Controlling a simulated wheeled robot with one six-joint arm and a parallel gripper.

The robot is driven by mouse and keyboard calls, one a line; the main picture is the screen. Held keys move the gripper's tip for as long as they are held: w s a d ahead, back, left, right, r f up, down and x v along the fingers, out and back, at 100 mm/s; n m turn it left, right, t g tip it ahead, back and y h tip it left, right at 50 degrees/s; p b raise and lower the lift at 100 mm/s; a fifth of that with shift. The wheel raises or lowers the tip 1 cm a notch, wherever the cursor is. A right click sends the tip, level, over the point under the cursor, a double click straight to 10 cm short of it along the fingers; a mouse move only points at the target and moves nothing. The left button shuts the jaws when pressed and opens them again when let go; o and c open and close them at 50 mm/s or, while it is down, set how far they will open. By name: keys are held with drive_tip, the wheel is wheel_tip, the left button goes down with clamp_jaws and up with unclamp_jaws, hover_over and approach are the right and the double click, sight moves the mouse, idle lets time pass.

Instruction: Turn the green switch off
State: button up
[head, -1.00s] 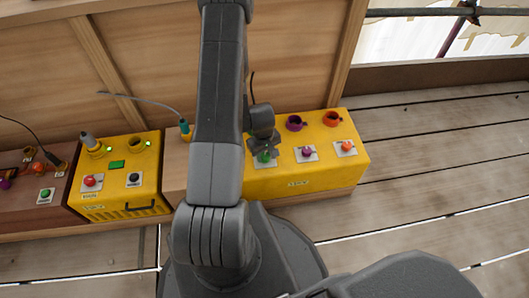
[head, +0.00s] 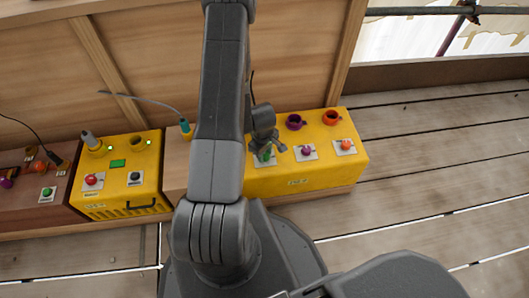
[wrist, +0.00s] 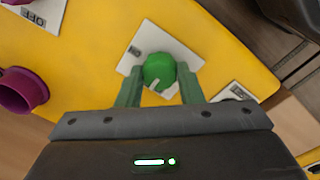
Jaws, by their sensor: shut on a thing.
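The green switch (head: 266,155) is a round green knob on a white plate on top of the right yellow box (head: 310,180). In the wrist view the green switch (wrist: 159,70) shows a pale pointer mark on its near side.
A purple-knobbed switch (head: 307,152) and an orange-knobbed one (head: 346,146) sit to the right. A purple socket (head: 294,122) and an orange socket (head: 332,118) stand behind. Another yellow box (head: 120,205) is at left. Wooden panelling (head: 150,60) rises behind.

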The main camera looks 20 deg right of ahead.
drive_tip(key=o, duration=1)
drive_tip(key=shift+r, duration=0.1)
drive_tip(key=r+p, duration=0.8)
drive_tip(key=r, duration=0.1)
drive_tip(key=r+p, duration=0.4)
drive_tip(key=p, duration=0.1)
drive_tip(key=shift+s+a+r, duration=0.15)
drive_tip(key=shift+a+r, duration=0.1)
drive_tip(key=shift+r, duration=0.1)
drive_tip(key=shift+f, duration=0.2)
drive_tip(key=f+b, duration=1.2)
drive_tip(key=f, duration=0.1)
drive_tip(key=shift+d+f+b, duration=0.1)
drive_tip(key=shift+d+b, duration=0.15)
drive_tip(key=shift+b, duration=0.1)
